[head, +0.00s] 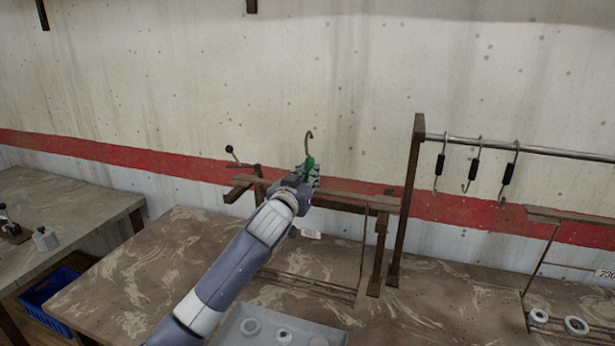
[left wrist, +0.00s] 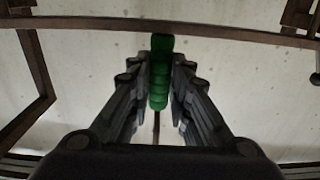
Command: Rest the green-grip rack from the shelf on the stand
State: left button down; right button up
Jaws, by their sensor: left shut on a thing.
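My left gripper (head: 312,176) is shut on the green grip (head: 310,163), above the middle of the workbench. A thin brown hook (head: 309,138) rises from the grip. In the left wrist view the green grip (left wrist: 160,75) sits between both fingers of my left gripper (left wrist: 160,90), with a brown bar (left wrist: 90,23) crossing near its end. A brown wooden frame (head: 345,203) stands around and behind the gripper; I cannot tell which parts are the rack and which the stand. The gripper hides part of it. My right gripper is not in view.
A metal rail (head: 555,151) on a brown post (head: 406,200) carries several black-grip hooks (head: 474,164) at the right. A grey tray (head: 240,330) with small rings lies at the bench front. Another table (head: 70,200) stands at the left. The bench's left part (head: 150,265) is clear.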

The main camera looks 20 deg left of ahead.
pick_arm(q)
jog(key=shift+f, duration=0.15)
jog(key=c, duration=1.4)
grip_release()
jog(key=shift+o, duration=1.4)
jog(key=shift+f, duration=0.15)
jog(key=s+p, duration=0.3)
jog(key=s, duration=0.8)
jog(key=shift+a+r, duration=0.15)
jog(key=shift+r, duration=0.05)
